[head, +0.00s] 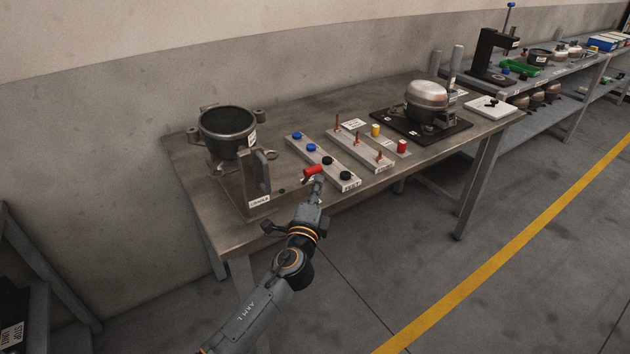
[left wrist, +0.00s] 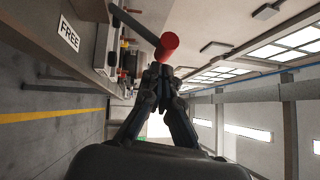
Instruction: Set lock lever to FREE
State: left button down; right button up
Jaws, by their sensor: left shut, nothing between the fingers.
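The lock lever's red grip (head: 313,171) shows in the head view near the table's front edge, right of the grey bracket (head: 232,185). In the left wrist view the red grip (left wrist: 168,42) sits at the end of a dark rod (left wrist: 138,24). A white FREE label (left wrist: 68,34) is at the upper left there. My left gripper (head: 318,181) is shut and empty, with its fingertips right at the red grip. The left wrist view shows the closed fingertips (left wrist: 160,68) just below the grip; I cannot tell whether they touch. My right gripper is not in view.
A dark pot-shaped housing (head: 228,130) stands behind the bracket. Trays with blue and black knobs (head: 322,162) and copper parts (head: 360,148) lie to the right. A compressor (head: 428,98) stands on a black plate further right. The floor in front is clear.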

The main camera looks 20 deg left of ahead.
pick_arm(q)
jog(key=shift+w+a, duration=0.25)
jog(key=shift+a, duration=0.1)
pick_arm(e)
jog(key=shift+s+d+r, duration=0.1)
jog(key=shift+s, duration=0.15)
pick_arm(q)
jog(key=shift+r, duration=0.15)
jog(key=shift+w+a+r+p, duration=0.3)
jog(key=shift+w+a+r, duration=0.1)
jog(key=shift+a+r, duration=0.15)
jog(key=shift+w, duration=0.1)
jog(key=shift+f, duration=0.1)
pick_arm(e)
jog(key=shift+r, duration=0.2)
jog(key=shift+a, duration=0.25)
pick_arm(q)
jog(key=shift+f, duration=0.1)
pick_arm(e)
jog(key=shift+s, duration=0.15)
